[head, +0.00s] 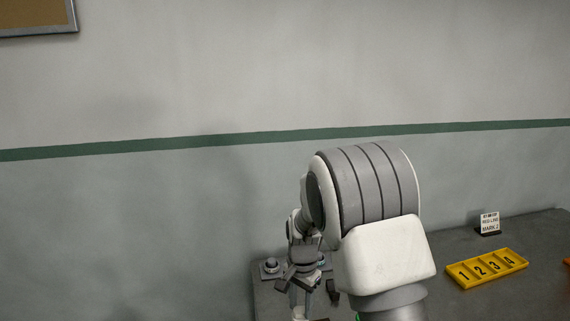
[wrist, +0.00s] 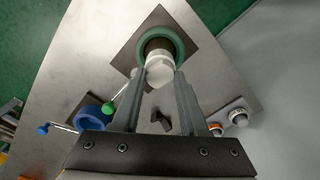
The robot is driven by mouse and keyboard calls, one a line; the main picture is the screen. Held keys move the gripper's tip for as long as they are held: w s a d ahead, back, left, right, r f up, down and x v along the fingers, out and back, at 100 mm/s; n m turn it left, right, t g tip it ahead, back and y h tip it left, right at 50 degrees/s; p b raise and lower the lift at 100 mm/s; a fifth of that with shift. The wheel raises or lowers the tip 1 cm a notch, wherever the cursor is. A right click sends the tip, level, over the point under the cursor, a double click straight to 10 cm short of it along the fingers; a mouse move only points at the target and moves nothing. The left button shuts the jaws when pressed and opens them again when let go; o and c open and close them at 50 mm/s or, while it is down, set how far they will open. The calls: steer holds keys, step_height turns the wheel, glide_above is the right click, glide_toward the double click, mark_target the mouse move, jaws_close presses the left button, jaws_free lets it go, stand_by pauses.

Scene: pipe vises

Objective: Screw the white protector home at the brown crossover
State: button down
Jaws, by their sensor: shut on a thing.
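In the wrist view the white protector (wrist: 160,70) sits between the fingertips of my gripper (wrist: 162,80), which is shut on it. Beyond it, a green ring-shaped vise (wrist: 180,46) on a dark square plate surrounds a brown part, the crossover (wrist: 157,44). The protector overlaps the near side of the crossover in this view. I cannot tell whether their threads are engaged. In the head view my arm hides most of the work area, and the crossover cannot be made out.
A blue ring vise (wrist: 88,112) stands at lower left in the wrist view, and a green-knobbed handle (wrist: 108,107) lies near my left finger. White-topped parts (wrist: 238,117) are at right. The head view shows a yellow numbered tray (head: 487,268) and a small sign (head: 489,223).

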steer(key=c, duration=0.7)
jaws_free()
steer(key=n, duration=0.4)
steer(key=shift+n+b, duration=0.4)
steer(key=n, duration=0.5)
steer(key=shift+n, duration=0.3)
jaws_close()
